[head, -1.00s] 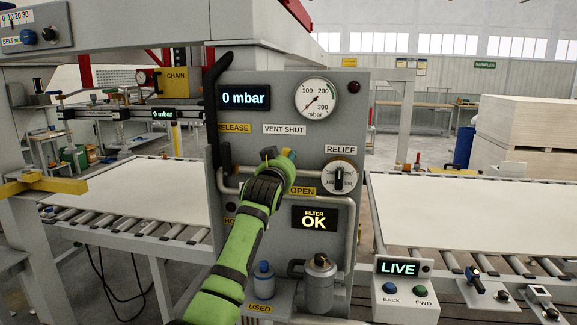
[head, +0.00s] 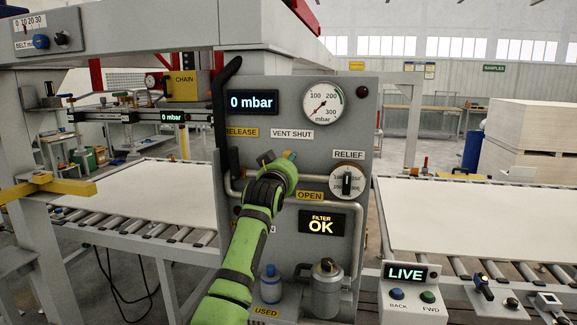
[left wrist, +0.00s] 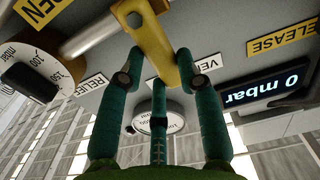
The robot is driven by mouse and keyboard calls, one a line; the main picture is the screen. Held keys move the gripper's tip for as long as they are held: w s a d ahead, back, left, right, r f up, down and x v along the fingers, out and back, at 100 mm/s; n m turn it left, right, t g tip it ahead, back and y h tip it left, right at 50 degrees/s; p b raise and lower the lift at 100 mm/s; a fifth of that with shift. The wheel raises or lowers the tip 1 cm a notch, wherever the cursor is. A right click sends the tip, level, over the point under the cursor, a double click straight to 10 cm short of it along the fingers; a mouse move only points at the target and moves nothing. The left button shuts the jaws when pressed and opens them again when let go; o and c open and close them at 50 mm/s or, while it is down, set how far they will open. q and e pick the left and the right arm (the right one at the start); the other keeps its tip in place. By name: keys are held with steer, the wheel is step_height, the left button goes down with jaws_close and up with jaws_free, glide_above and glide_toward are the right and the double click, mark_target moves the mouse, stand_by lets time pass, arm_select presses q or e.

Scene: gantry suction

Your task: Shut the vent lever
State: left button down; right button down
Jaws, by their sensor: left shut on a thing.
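The yellow vent lever (left wrist: 152,45) shows large in the left wrist view, standing out across the grey pipe (left wrist: 92,34). Its end lies between the green fingers of my left gripper (left wrist: 165,72), which is shut on it. In the head view my left gripper (head: 284,166) covers most of the lever against the grey panel. The "VENT SHUT" label (head: 292,133) is just above the gripper and the "OPEN" label (head: 310,195) is just below right. The lever's exact angle is hard to tell. My right gripper is not in view.
The panel carries a round gauge (head: 323,104), a "0 mbar" display (head: 252,102) and a relief knob (head: 347,181). A dark handle (head: 227,80) stands at the panel's left edge. Roller tables with white boards (head: 470,215) lie on both sides.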

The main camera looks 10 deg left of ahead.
arm_select(q)
steer(key=c, duration=0.9)
jaws_free()
steer(key=shift+o, duration=0.3)
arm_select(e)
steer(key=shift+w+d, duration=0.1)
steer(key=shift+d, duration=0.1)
arm_select(q)
steer(key=s, duration=1.2)
steer(key=shift+a, duration=0.2)
steer(key=shift+f, duration=0.15)
